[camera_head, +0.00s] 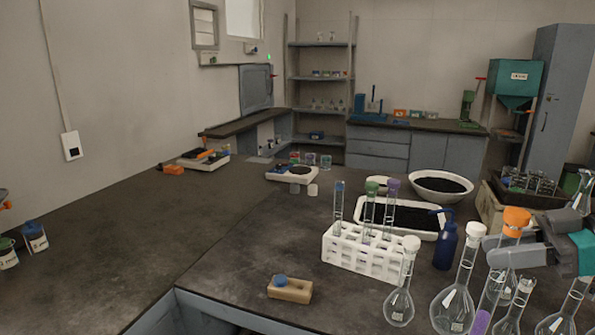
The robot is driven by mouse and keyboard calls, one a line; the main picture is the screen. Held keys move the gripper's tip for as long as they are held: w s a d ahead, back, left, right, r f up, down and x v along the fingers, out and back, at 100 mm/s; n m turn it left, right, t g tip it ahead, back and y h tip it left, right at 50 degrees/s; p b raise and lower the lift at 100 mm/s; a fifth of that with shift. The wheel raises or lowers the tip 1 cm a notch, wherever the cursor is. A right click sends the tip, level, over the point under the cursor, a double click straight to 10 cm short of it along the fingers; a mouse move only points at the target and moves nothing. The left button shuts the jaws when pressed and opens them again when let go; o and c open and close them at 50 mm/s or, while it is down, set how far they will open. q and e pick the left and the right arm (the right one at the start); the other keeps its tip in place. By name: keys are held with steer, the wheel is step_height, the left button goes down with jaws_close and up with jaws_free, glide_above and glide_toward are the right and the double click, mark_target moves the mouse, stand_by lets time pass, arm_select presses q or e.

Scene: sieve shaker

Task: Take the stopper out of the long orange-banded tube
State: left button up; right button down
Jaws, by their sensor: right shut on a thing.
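A tube with a wide orange piece (516,217) at its top stands at the right, in front of my right arm. My right gripper (503,254) is shut on the tube's glass just below the orange. The tube's lower part is lost among the flasks in front, where a purple patch (480,322) shows. My left gripper is not in view.
Several clear flasks (398,303) crowd the front right. A white rack (368,253) holds slim tubes with coloured tops. A blue wash bottle (446,246) and a black-filled tray (401,217) stand close by. A tan block (290,290) lies front centre. The left bench is mostly clear.

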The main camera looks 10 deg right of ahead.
mark_target(491, 281)
steer(key=shift+m+t+h, duration=0.4)
steer(key=shift+m+t, duration=0.3)
steer(key=a+f, duration=0.1)
steer(key=f, duration=0.1)
steer(key=w+a+f, duration=0.1)
steer(key=f, duration=0.1)
steer(key=a+f, duration=0.1)
steer(key=f, duration=0.1)
steer(key=shift+w+a+f, duration=0.2)
steer(key=shift+w+f, duration=0.05)
steer(key=a+f+m+t+h, duration=0.3)
steer(key=a+m+h, duration=0.2)
steer(key=a, duration=0.2)
steer(key=s+a+f+m+t+h, duration=0.1)
steer(key=a+f+m+t+h, duration=0.1)
steer(key=a+m+h, duration=0.3)
steer(key=shift+s+a+f+m+t+h, duration=0.25)
steer(key=shift+a+f+m+t+h, duration=0.15)
steer(key=shift+a+f+h, duration=0.5)
steer(key=shift+a+r, duration=0.2)
